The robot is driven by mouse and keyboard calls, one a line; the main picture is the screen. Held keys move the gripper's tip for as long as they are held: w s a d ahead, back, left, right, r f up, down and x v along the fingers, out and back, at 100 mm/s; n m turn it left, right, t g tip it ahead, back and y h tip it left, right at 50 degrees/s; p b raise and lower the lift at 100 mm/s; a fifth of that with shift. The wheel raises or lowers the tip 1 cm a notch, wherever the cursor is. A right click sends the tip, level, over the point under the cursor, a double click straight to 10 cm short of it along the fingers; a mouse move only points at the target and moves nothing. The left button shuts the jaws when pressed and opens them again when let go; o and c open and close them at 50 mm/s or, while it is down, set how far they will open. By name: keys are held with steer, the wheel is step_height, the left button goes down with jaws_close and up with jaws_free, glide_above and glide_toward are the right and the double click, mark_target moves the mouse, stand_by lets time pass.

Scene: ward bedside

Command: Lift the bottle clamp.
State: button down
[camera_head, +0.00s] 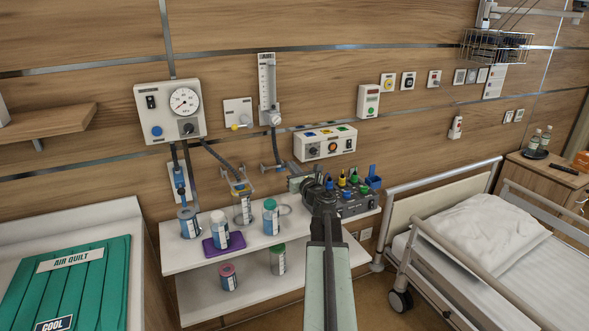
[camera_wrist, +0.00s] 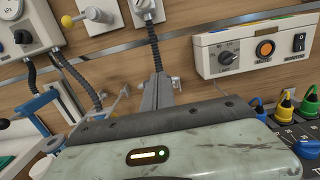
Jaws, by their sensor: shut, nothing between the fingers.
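I cannot tell for sure which fitting is the bottle clamp. A blue-handled fitting (camera_wrist: 38,103) stands at the left edge of the wrist view, partly cut off. My gripper (camera_head: 297,184) is over the back of the shelf, right of the bracket, partly hidden by my arm. In the wrist view its grey fingers (camera_wrist: 158,92) are together, with nothing seen between them.
Several capped bottles, one of them green-capped (camera_head: 271,217), stand on the white shelf (camera_head: 190,262). A control box with coloured connectors (camera_head: 358,204) sits close right of my gripper. A wall unit (camera_head: 325,143) is above. The bed (camera_head: 480,235) is right, the green quilt (camera_head: 85,285) left.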

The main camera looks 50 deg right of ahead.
steer(key=w+d+r+p, duration=0.3)
steer(key=w+r+p, duration=0.5)
steer(key=r, duration=0.1)
steer(key=shift+w+r, duration=0.2)
stand_by(1.2)
steer(key=s+a+r+p, duration=0.2)
steer(key=s, duration=0.3)
steer(key=s+a+r+p, duration=0.2)
steer(key=s, duration=0.4)
steer(key=shift+s+a+r, duration=0.25)
steer(key=shift+a, duration=0.05)
